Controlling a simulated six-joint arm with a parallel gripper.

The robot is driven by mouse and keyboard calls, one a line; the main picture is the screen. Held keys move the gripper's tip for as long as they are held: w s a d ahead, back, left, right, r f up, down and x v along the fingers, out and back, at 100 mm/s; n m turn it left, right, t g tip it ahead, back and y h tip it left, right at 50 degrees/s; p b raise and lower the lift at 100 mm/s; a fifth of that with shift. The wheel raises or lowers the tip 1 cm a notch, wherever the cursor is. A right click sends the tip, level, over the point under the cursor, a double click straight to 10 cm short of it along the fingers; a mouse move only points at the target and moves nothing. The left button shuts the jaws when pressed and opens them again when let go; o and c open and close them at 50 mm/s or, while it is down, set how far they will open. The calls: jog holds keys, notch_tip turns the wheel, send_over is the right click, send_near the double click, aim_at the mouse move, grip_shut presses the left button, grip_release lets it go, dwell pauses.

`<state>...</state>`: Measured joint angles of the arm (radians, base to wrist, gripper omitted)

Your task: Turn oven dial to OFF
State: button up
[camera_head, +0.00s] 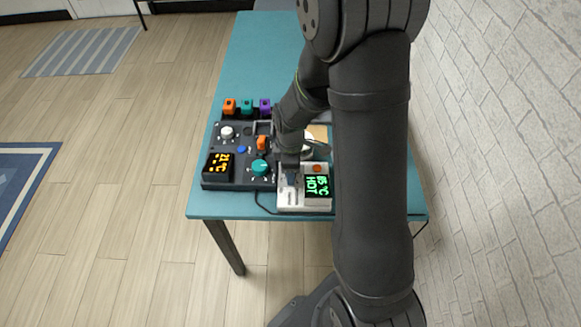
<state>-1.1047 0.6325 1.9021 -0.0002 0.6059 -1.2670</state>
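A dark control panel (212,142) lies on the teal table with a teal dial (260,168), a white dial (227,132) and an orange display (218,166). A dark blue-grey piece, perhaps a dial, shows on this unit just below my gripper (291,172). I cannot tell which dial is the oven's, as labels are too small. My arm hides part of the white unit, and the finger gap is not visible.
Orange, teal and purple blocks (247,106) stand along the panel's back edge. An orange switch (262,142) sticks up near my gripper. A round pale thing (320,145) lies partly behind my arm. The table (255,60) is clear at the back.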

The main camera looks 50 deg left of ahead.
notch_tip(320, 180, up, 17)
jog(key=shift+r, duration=0.2)
dwell(0.4)
jog(key=shift+f, duration=0.1)
dwell(0.4)
notch_tip(320, 180, down, 17)
jog(key=shift+f, duration=0.15)
dwell(0.5)
